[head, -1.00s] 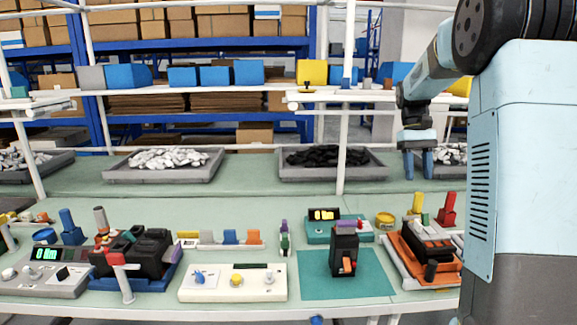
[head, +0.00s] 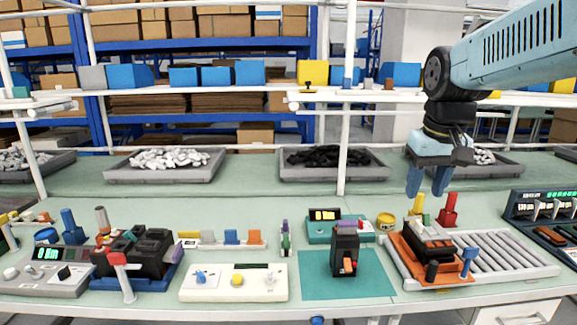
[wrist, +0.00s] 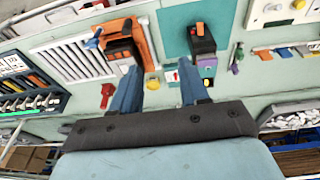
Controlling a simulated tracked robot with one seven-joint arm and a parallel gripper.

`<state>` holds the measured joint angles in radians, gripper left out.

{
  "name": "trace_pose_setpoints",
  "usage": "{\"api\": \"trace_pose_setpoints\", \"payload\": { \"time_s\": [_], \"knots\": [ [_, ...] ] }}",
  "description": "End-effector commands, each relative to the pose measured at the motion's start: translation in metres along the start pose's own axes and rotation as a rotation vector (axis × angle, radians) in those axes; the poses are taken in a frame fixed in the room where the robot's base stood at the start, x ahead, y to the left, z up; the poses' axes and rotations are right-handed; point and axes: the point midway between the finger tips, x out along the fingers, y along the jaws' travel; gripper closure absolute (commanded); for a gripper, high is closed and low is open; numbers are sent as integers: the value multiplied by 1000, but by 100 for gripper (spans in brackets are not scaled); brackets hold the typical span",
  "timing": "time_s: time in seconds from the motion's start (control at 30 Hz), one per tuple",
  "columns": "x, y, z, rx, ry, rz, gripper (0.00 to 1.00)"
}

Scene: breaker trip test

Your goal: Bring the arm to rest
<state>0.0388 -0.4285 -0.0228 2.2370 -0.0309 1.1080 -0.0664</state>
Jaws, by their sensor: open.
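My gripper (head: 429,180) is open and empty in the head view, its two blue fingers pointing down above the right part of the bench. It hangs above the yellow and red handles behind the orange fixture, apart from them. In the wrist view my gripper (wrist: 160,95) shows its two fingers spread, with nothing between them. A black breaker (head: 345,252) with an orange lever stands on the teal mat (head: 318,286), left of and below my gripper. The breaker also shows in the wrist view (wrist: 201,40).
A teal meter (head: 323,229) stands behind the mat. A white control panel (head: 215,290) lies left of it. Grey trays (head: 300,172) line the back. A shelf rail (head: 390,96) runs behind my arm.

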Motion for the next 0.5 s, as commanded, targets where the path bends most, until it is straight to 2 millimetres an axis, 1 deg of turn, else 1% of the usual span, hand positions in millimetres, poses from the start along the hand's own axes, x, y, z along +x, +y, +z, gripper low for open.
{"api": "trace_pose_setpoints", "payload": {
  "time_s": [0.03, 0.2, 0.3, 0.4, 0.5],
  "knots": [
    [-1, -4, 12, 2, 33, -2, 55],
    [1, -16, 47, 9, 133, -13, 55],
    [4, -21, 64, 14, 186, -18, 55],
    [7, -25, 77, 18, 227, -23, 55],
    [10, -27, 85, 22, 253, -26, 55]
  ]
}}
